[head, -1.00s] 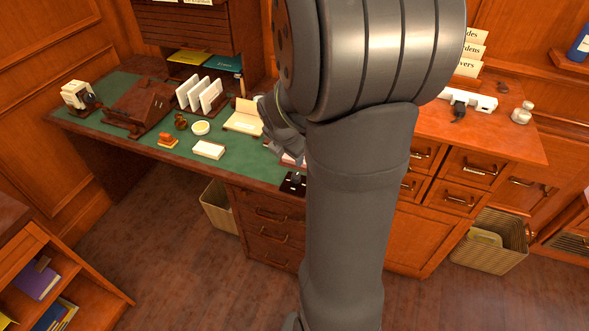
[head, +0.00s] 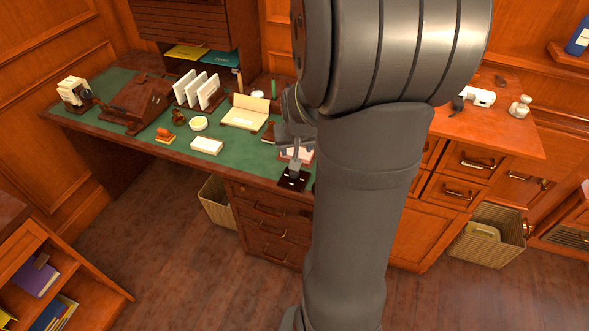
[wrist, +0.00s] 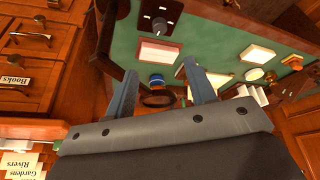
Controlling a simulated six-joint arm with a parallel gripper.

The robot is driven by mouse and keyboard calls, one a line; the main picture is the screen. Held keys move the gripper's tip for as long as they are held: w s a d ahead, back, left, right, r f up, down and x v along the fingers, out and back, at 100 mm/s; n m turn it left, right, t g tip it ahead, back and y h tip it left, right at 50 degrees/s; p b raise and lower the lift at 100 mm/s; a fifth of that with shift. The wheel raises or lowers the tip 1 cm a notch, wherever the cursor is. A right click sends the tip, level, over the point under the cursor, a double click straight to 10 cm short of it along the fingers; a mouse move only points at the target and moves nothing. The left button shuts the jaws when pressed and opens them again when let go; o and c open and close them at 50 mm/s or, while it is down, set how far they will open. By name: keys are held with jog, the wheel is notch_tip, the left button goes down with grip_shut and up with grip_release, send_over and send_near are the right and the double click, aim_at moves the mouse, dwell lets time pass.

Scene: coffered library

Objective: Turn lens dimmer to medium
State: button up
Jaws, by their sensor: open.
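A small dark box with a grey knob (head: 292,179), which looks like the dimmer, sits near the front edge of the green desktop. In the wrist view the box (wrist: 161,14) is at the top, with its knob on the lower side and small light marks on its face. I cannot read the setting. My gripper (wrist: 160,69) is open and empty, its two fingers apart and pointing towards the desk. In the head view my gripper (head: 290,138) is above the desk behind the box, partly hidden by my arm. A dark round thing with a blue top (wrist: 157,88) shows between the fingers.
A pale pad with a reddish border (wrist: 159,52) lies between the box and the fingers. A white block (head: 207,145), an orange-handled stamp (head: 165,136), an open booklet (head: 246,113) and upright white cards (head: 197,90) stand left. Drawers (head: 268,220) are below the desk.

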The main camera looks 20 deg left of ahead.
jog(key=m, duration=0.1)
send_near(294, 174)
jog(key=x, duration=0.4)
jog(key=w+x, duration=0.1)
jog(key=x, duration=0.4)
jog(key=shift+w+a+r, duration=0.1)
jog(key=shift+w+a, duration=0.05)
jog(key=shift+a, duration=0.05)
jog(key=c, duration=1)
